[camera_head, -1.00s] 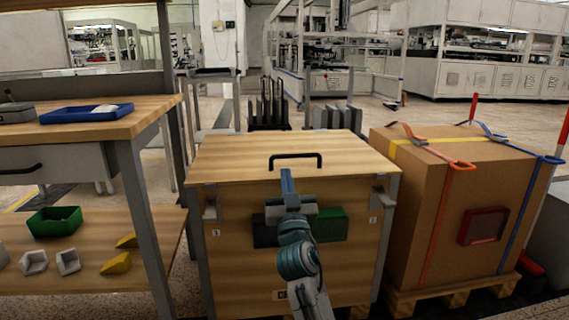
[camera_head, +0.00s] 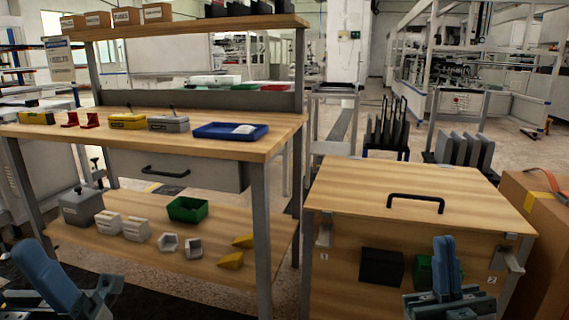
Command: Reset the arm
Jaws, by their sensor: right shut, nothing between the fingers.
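My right gripper (camera_head: 446,265) is at the lower right, its blue fingers together and pointing up, with nothing between them. It appears in front of the wooden box (camera_head: 380,195) and covers part of a green block (camera_head: 423,272) on the box's front. A black block (camera_head: 381,267) shows left of it. My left gripper (camera_head: 60,285) is at the bottom left corner, with a blue finger and grey parts showing. It is partly cut off by the frame edge, and its opening is not clear.
A workbench (camera_head: 190,142) fills the left, with a blue tray (camera_head: 230,131) on top and a green bin (camera_head: 187,210) on its lower shelf. A cardboard box (camera_head: 540,220) stands at the right edge.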

